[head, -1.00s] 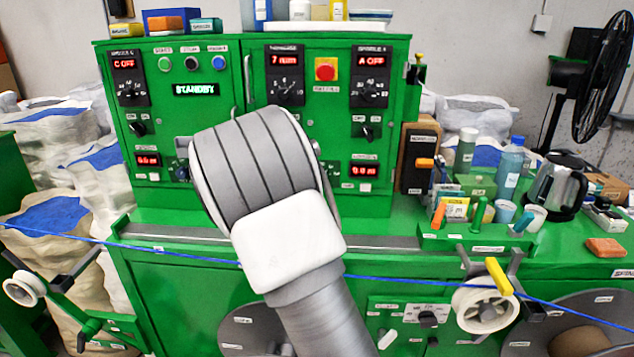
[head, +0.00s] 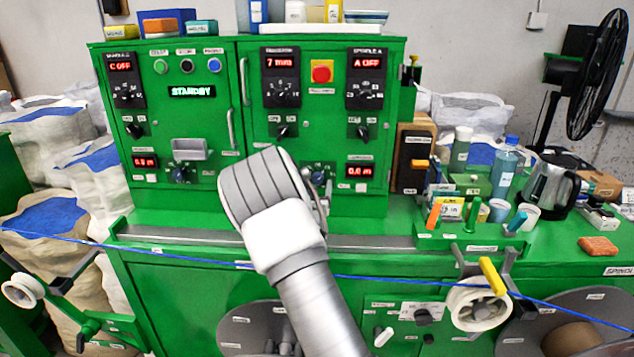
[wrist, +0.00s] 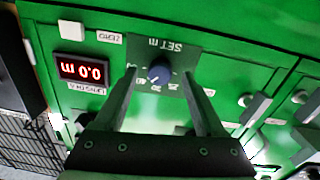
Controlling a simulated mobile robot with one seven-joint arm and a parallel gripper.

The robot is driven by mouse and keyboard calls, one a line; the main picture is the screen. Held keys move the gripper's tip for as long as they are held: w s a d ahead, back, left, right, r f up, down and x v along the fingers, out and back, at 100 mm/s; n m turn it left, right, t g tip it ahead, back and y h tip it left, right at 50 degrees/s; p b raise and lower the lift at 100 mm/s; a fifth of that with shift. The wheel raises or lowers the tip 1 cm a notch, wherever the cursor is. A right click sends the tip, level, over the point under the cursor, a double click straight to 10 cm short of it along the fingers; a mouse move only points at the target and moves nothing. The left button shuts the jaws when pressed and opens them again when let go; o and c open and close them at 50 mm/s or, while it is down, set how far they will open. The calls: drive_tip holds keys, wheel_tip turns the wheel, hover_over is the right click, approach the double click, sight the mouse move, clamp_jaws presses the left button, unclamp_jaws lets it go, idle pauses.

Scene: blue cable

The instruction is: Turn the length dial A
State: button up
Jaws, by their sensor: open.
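The length dial A is a dark blue knob (wrist: 158,74) on a dark plate marked SET M, upside down in the wrist view. Beside it is the red length A display (wrist: 80,69), reading 0.0 m. My gripper (wrist: 160,73) is open, with one finger on each side of the knob in that view. I cannot tell whether the fingers touch it. In the head view the dial (head: 318,178) shows just right of my wrist, partly covered, with its display (head: 360,171) to the right. My fingers are mostly hidden there.
A second dial (head: 180,174) with its own display is on the left half of the green cabinet (head: 226,110). A blue cable (head: 400,281) runs across the front. A kettle (head: 553,185), bottles and a tool tray crowd the right bench.

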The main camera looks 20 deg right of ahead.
drive_tip(key=shift+x, duration=1.15)
clamp_jaws()
